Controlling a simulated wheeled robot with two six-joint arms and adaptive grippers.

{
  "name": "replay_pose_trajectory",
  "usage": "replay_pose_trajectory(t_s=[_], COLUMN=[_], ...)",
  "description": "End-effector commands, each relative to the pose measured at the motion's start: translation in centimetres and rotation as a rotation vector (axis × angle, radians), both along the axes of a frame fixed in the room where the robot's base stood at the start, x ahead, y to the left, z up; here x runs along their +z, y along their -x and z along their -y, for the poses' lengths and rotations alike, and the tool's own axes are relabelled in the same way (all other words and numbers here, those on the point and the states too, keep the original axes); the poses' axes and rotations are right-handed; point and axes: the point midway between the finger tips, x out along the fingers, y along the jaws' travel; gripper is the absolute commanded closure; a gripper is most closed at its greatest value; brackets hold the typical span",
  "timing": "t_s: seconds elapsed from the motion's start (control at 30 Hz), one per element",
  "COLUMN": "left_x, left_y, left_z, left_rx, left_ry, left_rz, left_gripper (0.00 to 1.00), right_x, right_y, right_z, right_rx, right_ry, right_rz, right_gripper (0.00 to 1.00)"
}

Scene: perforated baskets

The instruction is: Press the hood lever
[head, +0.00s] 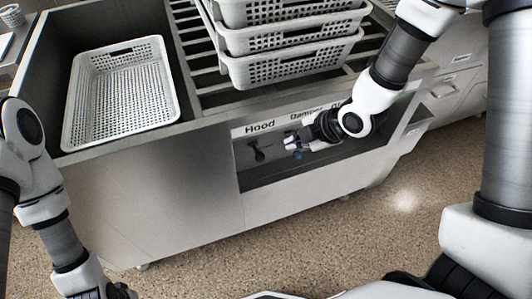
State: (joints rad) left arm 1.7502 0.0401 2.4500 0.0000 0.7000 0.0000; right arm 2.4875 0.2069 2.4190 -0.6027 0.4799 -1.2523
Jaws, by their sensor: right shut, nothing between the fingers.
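The hood lever (258,152) is a small dark lever in a recess in the cabinet front, under the label "Hood" (260,127). It points down at a slant. My right gripper (291,143) reaches into the same recess from the right. It is shut and empty, with its fingertips pointing left toward the lever. A gap shows between fingertips and lever. A small blue part (297,155) shows just below the fingertips; I cannot tell what it is. My left arm comes in at the left, and its fingers lie outside the picture.
A "Damper" label (306,115) is partly covered by my right arm. A white perforated basket (122,95) sits in the left bay of the counter. Several stacked baskets (290,68) stand on a slatted rack (205,82). Speckled floor (215,265) is open in front.

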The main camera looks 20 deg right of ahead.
Motion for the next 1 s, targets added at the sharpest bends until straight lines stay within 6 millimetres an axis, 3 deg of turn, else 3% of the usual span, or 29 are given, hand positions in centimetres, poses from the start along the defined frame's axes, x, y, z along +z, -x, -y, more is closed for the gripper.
replay_pose_trajectory(t_s=[0.6, 0.8, 1.0], left_x=[-0.4, -0.4, -0.4], left_y=[0.0, 0.0, 0.0], left_z=[0.0, 0.0, 0.0], left_rx=[0.0, 0.0, 0.0], left_ry=[0.0, 0.0, 0.0], left_rz=[0.0, 0.0, 0.0], left_gripper=[1.0, 1.0, 1.0], right_x=[-9.7, -11.1, -11.2], right_y=[-5.5, -6.4, -6.5], right_z=[-4.0, -4.7, -4.7], right_rx=[0.003, 0.0, 0.0], right_ry=[0.001, 0.0, 0.0], right_rz=[-0.003, -0.002, -0.002], right_gripper=[1.0, 1.0, 1.0])
